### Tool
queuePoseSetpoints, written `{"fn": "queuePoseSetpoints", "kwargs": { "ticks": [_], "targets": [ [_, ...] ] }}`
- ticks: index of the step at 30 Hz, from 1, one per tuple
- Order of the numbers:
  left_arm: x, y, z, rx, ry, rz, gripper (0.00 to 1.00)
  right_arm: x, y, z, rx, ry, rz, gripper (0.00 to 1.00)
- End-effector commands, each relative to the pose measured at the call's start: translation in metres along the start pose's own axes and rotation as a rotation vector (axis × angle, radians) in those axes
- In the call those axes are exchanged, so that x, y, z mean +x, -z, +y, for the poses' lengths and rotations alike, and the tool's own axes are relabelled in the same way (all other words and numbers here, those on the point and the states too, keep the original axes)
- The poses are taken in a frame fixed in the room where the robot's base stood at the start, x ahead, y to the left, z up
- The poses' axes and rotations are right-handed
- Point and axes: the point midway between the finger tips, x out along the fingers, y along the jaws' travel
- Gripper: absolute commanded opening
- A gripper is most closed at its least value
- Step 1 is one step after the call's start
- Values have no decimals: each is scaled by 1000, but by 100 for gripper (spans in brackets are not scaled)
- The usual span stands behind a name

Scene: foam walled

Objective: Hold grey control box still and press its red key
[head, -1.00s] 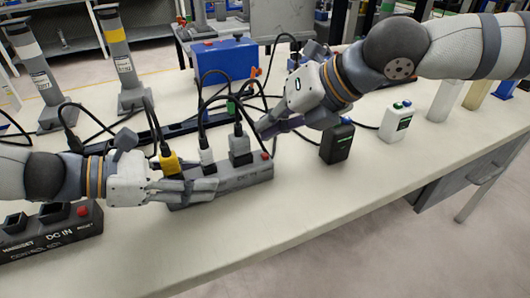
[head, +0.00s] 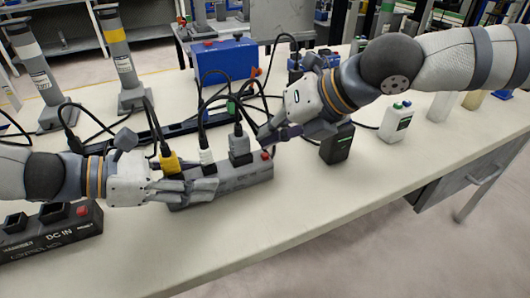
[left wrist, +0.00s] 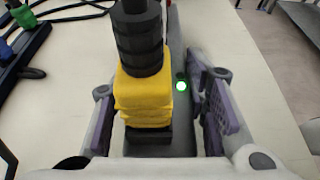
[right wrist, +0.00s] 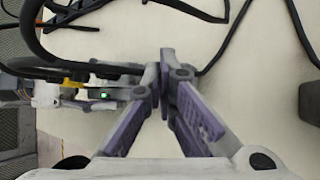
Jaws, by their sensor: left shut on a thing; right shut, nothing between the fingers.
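The grey control box (head: 240,177) lies on the bench with yellow, white and grey plugs standing in its top. Its red key (head: 266,156) is at the right end. My left gripper (head: 190,188) is shut on the box's left part, around the yellow plug's end. The left wrist view shows the fingers on both sides of the box, with the yellow plug (left wrist: 145,95) and a green light (left wrist: 181,86) between them. My right gripper (head: 267,137) is shut and empty, just above and behind the red key. The right wrist view shows its tips together (right wrist: 167,85); the key is not visible there.
A black bottle-like block (head: 337,145) and a white one (head: 396,122) stand to the right. Cables loop behind the plugs. The bench front is clear.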

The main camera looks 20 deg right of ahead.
Motion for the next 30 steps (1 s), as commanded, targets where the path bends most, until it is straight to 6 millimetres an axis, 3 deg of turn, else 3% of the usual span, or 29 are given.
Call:
{"fn": "queuePoseSetpoints", "kwargs": {
  "ticks": [30],
  "targets": [
    [0, 0, 0, 1, -1, 0, 6, 6, 4, -4, 0, 0, 0, 0]
  ]
}}
